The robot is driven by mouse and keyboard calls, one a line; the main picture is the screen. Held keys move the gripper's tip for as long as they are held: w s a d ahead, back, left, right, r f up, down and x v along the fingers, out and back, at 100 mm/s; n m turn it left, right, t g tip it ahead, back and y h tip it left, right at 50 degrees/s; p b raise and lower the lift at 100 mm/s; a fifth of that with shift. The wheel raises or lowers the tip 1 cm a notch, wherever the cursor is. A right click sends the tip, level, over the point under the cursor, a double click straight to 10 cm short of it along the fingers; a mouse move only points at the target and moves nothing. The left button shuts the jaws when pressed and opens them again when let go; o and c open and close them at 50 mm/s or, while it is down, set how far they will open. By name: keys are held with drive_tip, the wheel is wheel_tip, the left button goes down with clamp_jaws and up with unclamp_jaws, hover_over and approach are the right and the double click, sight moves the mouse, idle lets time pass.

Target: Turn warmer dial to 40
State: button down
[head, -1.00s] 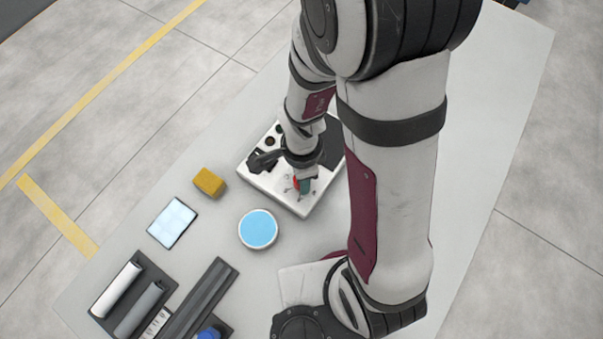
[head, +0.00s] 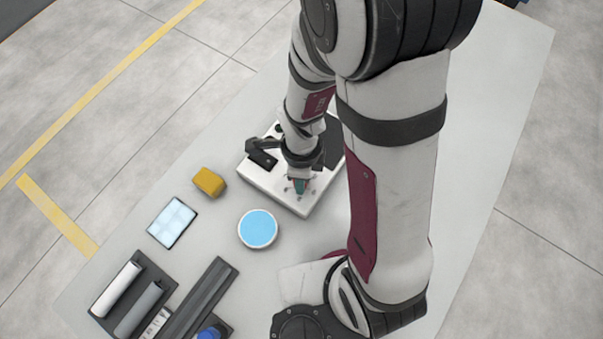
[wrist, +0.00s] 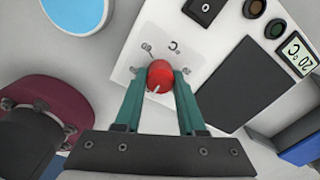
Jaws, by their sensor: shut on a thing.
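The warmer (head: 274,187) is a white box on the table, partly hidden behind my arm in the head view. Its red dial (wrist: 160,73) shows in the wrist view, with a white pointer line toward the lower left of the picture. My gripper (head: 299,188) points down at the warmer's front part. In the wrist view its two teal fingers (wrist: 159,80) are shut on the dial, one on each side. Printed marks beside the dial are partly hidden and hard to read. The warmer's display (wrist: 296,54) appears tilted and seems to read 20 °C.
A dark plate (wrist: 237,85) and small round knobs are on the warmer. A round blue-topped dish (head: 258,229), a yellow block (head: 209,182) and a pale blue pad (head: 172,222) lie nearby. A dark rack (head: 155,285) with tubes is at lower left.

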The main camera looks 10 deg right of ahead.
drive_tip(key=c, duration=0.5)
unclamp_jaws()
wheel_tip(320, 180, up, 16)
drive_tip(key=shift+f, duration=0.1)
drive_tip(key=s+d+r+n+y, duration=0.1)
drive_tip(key=s+r+n, duration=0.1)
drive_tip(key=s+n, duration=0.9)
drive_tip(key=n, duration=0.5)
drive_tip(key=shift+d+y, duration=0.15)
drive_tip(key=shift+y, duration=0.25)
